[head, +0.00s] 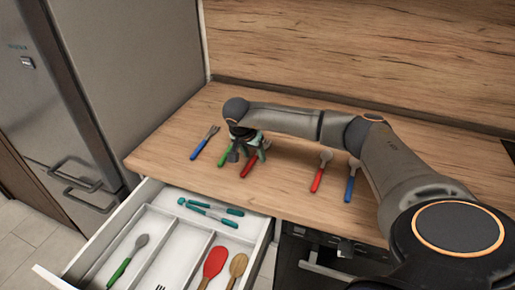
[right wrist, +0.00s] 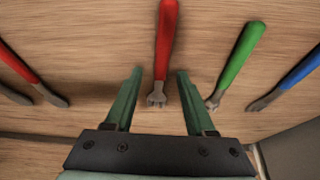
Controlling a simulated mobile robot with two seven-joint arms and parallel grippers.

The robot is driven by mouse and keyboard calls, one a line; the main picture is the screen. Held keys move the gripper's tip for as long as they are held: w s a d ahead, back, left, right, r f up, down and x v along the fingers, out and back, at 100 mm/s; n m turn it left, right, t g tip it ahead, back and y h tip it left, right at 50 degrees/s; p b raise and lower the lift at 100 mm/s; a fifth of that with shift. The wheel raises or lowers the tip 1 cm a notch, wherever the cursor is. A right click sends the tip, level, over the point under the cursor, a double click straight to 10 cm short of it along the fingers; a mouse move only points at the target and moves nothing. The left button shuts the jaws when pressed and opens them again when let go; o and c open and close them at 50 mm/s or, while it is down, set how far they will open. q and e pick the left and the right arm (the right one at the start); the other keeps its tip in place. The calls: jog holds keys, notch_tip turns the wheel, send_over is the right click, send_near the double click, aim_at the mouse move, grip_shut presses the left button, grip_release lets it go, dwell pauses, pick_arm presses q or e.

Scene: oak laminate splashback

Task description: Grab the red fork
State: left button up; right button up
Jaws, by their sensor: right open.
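The red fork (head: 249,168) lies on the wooden counter, its red handle pointing toward the front edge. In the right wrist view the red fork (right wrist: 166,42) lies in the middle, its grey tined head between my finger lines. My right gripper (head: 248,153) is above the fork's head, which it mostly hides in the head view. In the right wrist view my right gripper (right wrist: 159,76) is open, with one teal finger on each side of the fork and gaps between. My left gripper is in neither view.
A green-handled utensil (head: 224,155) lies close left of the fork, with a blue fork (head: 205,142) further left. A red spoon (head: 318,176) and a blue-handled utensil (head: 351,182) lie right. An open drawer (head: 150,190) with utensils juts out below the counter. A fridge stands left.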

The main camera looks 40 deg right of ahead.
jog(key=shift+f, duration=0.15)
dwell(0.3)
grip_shut()
dwell(0.4)
